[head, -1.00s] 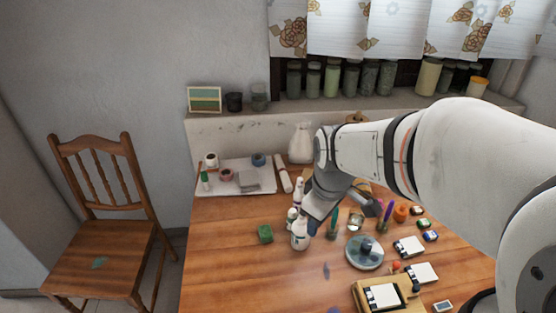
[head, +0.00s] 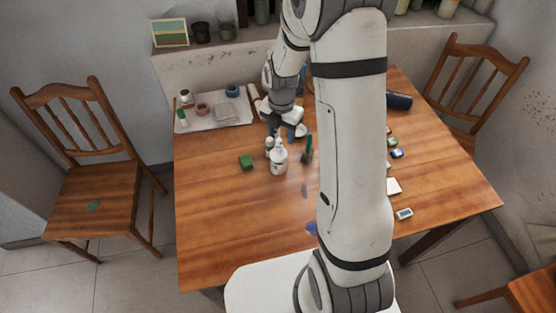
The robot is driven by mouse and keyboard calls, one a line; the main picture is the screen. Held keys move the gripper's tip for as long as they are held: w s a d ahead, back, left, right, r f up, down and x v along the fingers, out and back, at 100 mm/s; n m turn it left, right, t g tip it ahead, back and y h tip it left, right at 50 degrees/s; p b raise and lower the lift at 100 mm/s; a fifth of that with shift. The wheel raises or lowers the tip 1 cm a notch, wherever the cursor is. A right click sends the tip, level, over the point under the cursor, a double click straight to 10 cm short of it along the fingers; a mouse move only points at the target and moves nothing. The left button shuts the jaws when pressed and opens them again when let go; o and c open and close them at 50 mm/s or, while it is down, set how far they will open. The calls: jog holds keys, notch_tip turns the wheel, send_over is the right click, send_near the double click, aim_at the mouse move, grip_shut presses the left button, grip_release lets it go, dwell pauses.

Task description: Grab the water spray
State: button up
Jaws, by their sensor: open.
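A white spray bottle (head: 279,160) stands upright near the middle of the wooden table (head: 230,222). A second small white bottle (head: 269,147) stands close behind it to the left. I cannot tell for sure which of them is the water spray. My gripper (head: 285,131) is just behind and above these bottles, its fingers pointing down. It is open. I cannot tell whether its fingers touch or surround either bottle. My arm comes down across the middle of the head view and hides much of the right part of the table.
A green block (head: 246,162) lies left of the bottles, and a dark green upright item (head: 308,148) is to their right. A white tray (head: 207,119) with small items is at the back left. Wooden chairs (head: 95,170) stand around the table. The front left of the tabletop is clear.

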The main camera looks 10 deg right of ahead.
aim_at(279, 139)
jog(key=shift+w+a+f+p, duration=0.15)
jog(key=shift+f+p, duration=0.3)
jog(key=shift+f, duration=1)
jog(key=shift+w+a+f+p, duration=0.15)
jog(key=shift+f+p, duration=0.3)
jog(key=shift+f, duration=1)
jog(key=shift+c, duration=0.3)
grip_shut()
